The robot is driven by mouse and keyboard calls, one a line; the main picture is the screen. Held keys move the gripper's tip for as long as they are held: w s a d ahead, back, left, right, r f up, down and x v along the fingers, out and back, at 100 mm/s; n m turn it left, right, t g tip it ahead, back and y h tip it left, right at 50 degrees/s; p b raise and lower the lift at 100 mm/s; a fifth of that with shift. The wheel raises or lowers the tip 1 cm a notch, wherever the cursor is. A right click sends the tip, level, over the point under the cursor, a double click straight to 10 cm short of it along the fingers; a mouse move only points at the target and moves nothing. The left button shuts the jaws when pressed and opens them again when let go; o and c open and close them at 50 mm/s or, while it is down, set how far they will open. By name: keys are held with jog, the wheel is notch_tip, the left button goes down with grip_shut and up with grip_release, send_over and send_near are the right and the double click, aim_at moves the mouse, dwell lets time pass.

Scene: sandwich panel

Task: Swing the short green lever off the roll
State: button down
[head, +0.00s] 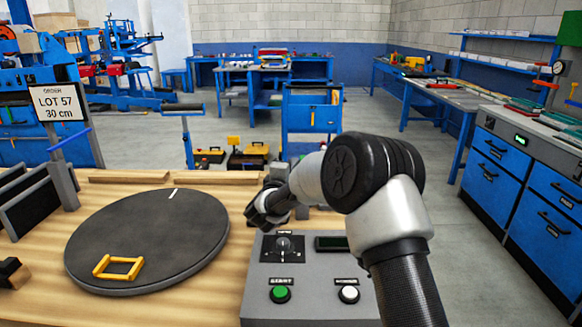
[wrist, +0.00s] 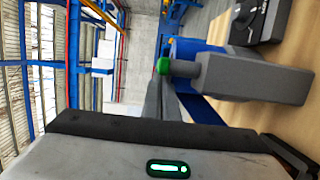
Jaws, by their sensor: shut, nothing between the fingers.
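In the wrist view a small green tip (wrist: 163,66) sticks out from the end of a grey block (wrist: 255,77). It looks like the short green lever, but its arm is mostly hidden. I cannot clearly make out the roll, or whether the lever touches it. In the head view neither lever nor roll shows clearly; my arm covers part of the bench's far right. My gripper (head: 266,208) is shut and empty, above the bench just behind the control box. In the wrist view its body fills the bottom, apart from the green tip.
A grey control box (head: 262,268) with a dial, a green button and a white button stands at the front. A dark round turntable (head: 150,235) with a yellow handle (head: 118,267) lies to its left. Wooden strips (head: 130,177) line the bench's back edge.

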jog(key=m+h+p, duration=0.1)
jog(key=p, duration=0.1)
jog(key=m+g+h+p, duration=0.1)
jog(key=h+p, duration=0.1)
jog(key=d+m+h+p, duration=0.1)
jog(key=p, duration=0.1)
jog(key=shift+w+d+r+g, duration=0.1)
jog(key=shift+w+r+g, duration=0.2)
jog(key=shift+w, duration=0.1)
jog(key=shift+d+f+p, duration=0.25)
jog(key=shift+d+p, duration=0.05)
jog(key=shift+d, duration=0.1)
jog(key=shift+f, duration=0.1)
jog(key=shift+w+a, duration=0.15)
